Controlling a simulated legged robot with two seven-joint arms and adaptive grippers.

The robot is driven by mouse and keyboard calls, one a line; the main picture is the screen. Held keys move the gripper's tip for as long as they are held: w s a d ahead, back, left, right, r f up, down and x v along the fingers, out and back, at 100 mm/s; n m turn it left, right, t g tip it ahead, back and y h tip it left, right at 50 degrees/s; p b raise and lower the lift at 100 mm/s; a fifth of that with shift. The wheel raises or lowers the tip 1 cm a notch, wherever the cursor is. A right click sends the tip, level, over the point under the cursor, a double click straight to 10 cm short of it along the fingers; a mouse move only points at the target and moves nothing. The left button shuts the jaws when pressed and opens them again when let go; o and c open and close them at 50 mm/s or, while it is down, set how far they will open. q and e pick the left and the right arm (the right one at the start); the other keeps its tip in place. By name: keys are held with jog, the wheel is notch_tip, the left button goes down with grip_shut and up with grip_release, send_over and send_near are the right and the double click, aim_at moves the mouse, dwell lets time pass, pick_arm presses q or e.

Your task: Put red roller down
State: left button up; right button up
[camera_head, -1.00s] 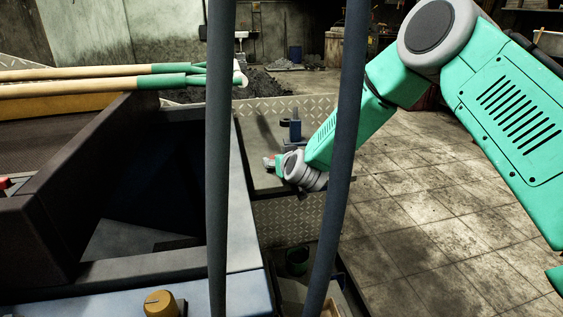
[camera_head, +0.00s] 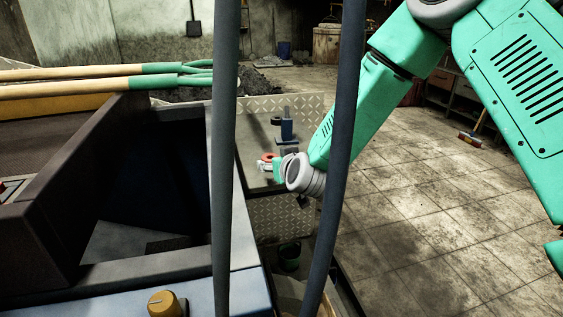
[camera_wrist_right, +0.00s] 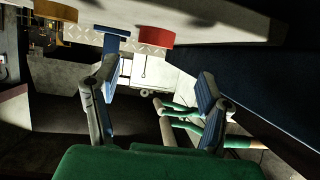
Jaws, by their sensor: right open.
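The red roller (camera_head: 269,156) is a small ring-like piece on the grey shelf (camera_head: 250,178), beside my right gripper (camera_head: 263,166). In the right wrist view the red roller (camera_wrist_right: 155,37) is near the top, at the edge of a pale surface. It is beyond the fingertips and not between the fingers. My right gripper (camera_wrist_right: 152,88) has its two blue-padded fingers wide apart, with nothing between them. In the head view the wrist hides part of the shelf. My left gripper is in neither view.
A blue stand (camera_head: 288,130) with a dark round piece (camera_head: 276,121) is behind the roller on the shelf. A yellow round piece (camera_wrist_right: 55,10) shows in the wrist view. A dark open bin (camera_head: 145,180) is to the left.

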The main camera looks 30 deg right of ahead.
jog(key=s+a+f+n+g+y, duration=0.1)
jog(key=s+a+f+g, duration=0.15)
jog(key=s+f, duration=0.75)
jog(key=s+a+f+n+g+y, duration=0.15)
jog(key=s+f+g, duration=0.25)
jog(key=s+f, duration=0.65)
jog(key=s+f+g, duration=0.3)
jog(key=s, duration=0.7)
jog(key=s+f+g, duration=0.3)
jog(key=s+f, duration=0.1)
jog(key=s, duration=0.7)
jog(key=shift+a, duration=0.15)
jog(key=shift+s+r, duration=0.1)
